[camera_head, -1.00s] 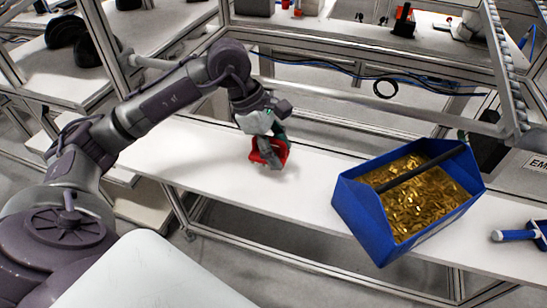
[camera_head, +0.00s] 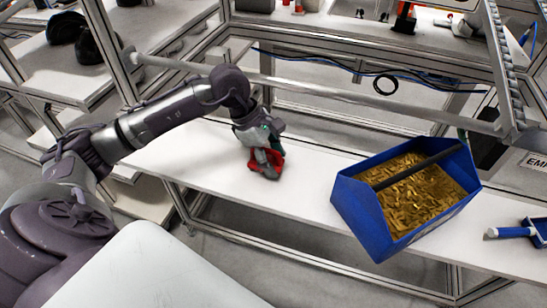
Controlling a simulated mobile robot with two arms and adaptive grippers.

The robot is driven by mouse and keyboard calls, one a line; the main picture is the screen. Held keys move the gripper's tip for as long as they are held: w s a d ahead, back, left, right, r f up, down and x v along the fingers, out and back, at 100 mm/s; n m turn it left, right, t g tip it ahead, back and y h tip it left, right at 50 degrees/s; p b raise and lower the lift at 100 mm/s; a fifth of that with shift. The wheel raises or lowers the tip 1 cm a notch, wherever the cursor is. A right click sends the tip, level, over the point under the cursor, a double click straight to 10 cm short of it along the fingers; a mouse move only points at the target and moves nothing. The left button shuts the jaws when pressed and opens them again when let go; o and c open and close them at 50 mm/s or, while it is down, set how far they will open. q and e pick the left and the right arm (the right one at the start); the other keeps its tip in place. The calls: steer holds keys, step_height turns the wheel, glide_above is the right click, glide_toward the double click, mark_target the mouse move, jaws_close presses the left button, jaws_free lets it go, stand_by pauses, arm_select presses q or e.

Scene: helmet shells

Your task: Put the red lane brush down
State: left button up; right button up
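The red lane brush (camera_head: 267,172) is a small red piece at the left half of the white bench (camera_head: 310,205). My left gripper (camera_head: 264,157) points down at it from above, with its fingers around or against the red piece. The brush is low, at or very near the bench top; I cannot tell if it touches. The fingers partly cover the brush, and how tightly they close on it is too small to tell. My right gripper does not show.
A blue bin (camera_head: 372,222) full of brass-coloured pieces stands on the bench to the right. A blue scoop (camera_head: 515,232) lies at the far right edge. Metal frame rails and a blue cable run behind the bench. The bench between brush and bin is clear.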

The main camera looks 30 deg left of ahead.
arm_select(q)
steer(key=shift+o, duration=1.2)
steer(key=shift+r, duration=0.15)
steer(key=shift+a+r, duration=0.1)
steer(key=shift+r, duration=0.1)
steer(key=b+v, duration=0.1)
steer(key=v, duration=0.9)
steer(key=shift+a+r, duration=0.1)
steer(key=shift+r, duration=0.2)
steer(key=shift+s+a+r, duration=0.1)
steer(key=shift+a+r, duration=0.1)
steer(key=shift+r, duration=0.25)
